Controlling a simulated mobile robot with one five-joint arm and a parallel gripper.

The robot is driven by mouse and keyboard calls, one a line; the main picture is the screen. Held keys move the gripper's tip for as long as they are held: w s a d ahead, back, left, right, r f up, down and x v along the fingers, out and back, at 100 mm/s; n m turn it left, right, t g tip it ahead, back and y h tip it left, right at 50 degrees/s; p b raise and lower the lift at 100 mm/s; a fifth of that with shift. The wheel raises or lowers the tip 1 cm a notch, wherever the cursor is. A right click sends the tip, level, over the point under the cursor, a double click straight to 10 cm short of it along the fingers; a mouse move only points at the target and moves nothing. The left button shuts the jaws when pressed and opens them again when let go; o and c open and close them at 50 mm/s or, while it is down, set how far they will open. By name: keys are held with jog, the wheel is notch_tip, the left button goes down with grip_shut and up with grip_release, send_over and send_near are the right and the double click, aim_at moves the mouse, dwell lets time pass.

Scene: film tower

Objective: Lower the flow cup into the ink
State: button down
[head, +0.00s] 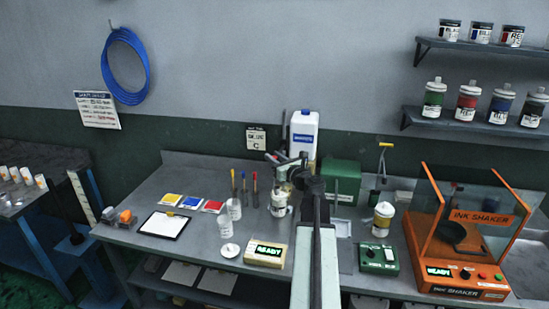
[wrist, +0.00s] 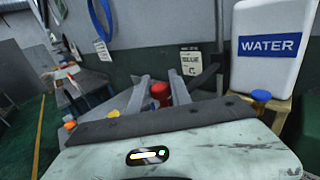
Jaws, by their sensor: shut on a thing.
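My gripper (head: 284,163) is at the end of my arm, above the middle of the bench. In the wrist view its two fingers (wrist: 163,92) stand close together around or in front of a small red thing (wrist: 160,92); I cannot tell which. In the head view a pale, metallic-looking thing, probably the flow cup (head: 283,186), shows just below the gripper, at the mouth of a light can with a label, probably the ink (head: 278,209). I cannot tell how far the cup is inside the can. My arm hides part of this area.
A white water jug (head: 303,135) and a green box (head: 341,182) stand behind. A ready-lit box (head: 265,253) is in front, clear cups (head: 233,209) left. A white-and-yellow jar (head: 382,219), green control box (head: 378,259) and orange ink shaker (head: 462,238) stand right.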

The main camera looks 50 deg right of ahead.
notch_tip(320, 180, down, 9)
jog(key=b, duration=0.7)
jog(key=shift+f, duration=0.2)
jog(key=shift+a, duration=0.1)
jog(key=c, duration=1.2)
grip_release()
jog(key=v, duration=0.8)
